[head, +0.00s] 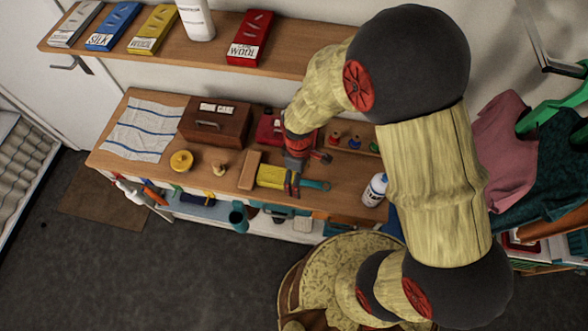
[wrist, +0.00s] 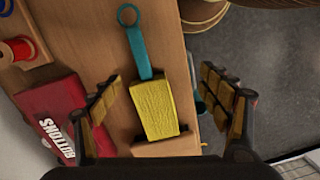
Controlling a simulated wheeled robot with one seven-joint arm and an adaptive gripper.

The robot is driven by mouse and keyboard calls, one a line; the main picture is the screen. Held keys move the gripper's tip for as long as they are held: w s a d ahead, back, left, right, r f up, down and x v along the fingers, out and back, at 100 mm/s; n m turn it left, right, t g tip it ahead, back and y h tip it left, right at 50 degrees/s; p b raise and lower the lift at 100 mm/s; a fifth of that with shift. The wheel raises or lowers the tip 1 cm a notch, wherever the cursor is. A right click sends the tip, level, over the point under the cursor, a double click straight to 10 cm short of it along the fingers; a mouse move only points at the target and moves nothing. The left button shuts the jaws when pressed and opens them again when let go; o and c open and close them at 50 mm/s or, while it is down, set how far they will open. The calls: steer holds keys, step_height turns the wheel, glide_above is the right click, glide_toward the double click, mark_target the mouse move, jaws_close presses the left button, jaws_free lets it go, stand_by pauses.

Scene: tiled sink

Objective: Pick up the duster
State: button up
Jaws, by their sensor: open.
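The duster (head: 270,177) has a yellow head and a teal handle with a ring end, and lies on the wooden worktop, handle to the right in the head view. In the wrist view the duster (wrist: 155,108) lies between my fingers, its handle pointing away. My gripper (wrist: 162,80) is open, with one finger on each side of the yellow head and gaps visible on both sides. In the head view my gripper (head: 293,185) is over the duster and hides part of it.
A wooden block (head: 250,170) lies close beside the yellow head. A red buttons box (wrist: 62,112) is near my left finger. A white bottle (head: 374,190) stands right of the handle. A brown case (head: 213,122) and a shelf (head: 120,48) are behind. The worktop's front edge is close.

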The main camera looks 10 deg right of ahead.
mark_target(272, 176)
steer(key=shift+w+r+n+t, duration=0.2)
steer(key=shift+w+n+t, duration=0.15)
steer(key=shift+w, duration=0.65)
steer(key=shift+w+a+n, duration=0.15)
steer(key=shift+w+n, duration=0.15)
steer(key=shift+n, duration=0.35)
step_height(272, 176, down, 2)
steer(key=shift+f, duration=0.1)
steer(key=f, duration=0.3)
steer(key=a+f, duration=0.1)
steer(key=f, duration=0.1)
steer(key=shift+w+f, duration=0.2)
steer(key=shift+f, duration=0.1)
steer(key=shift+c, duration=1.1)
steer(key=c, duration=1.1)
steer(key=shift+c, duration=0.3)
steer(key=shift+r, duration=0.15)
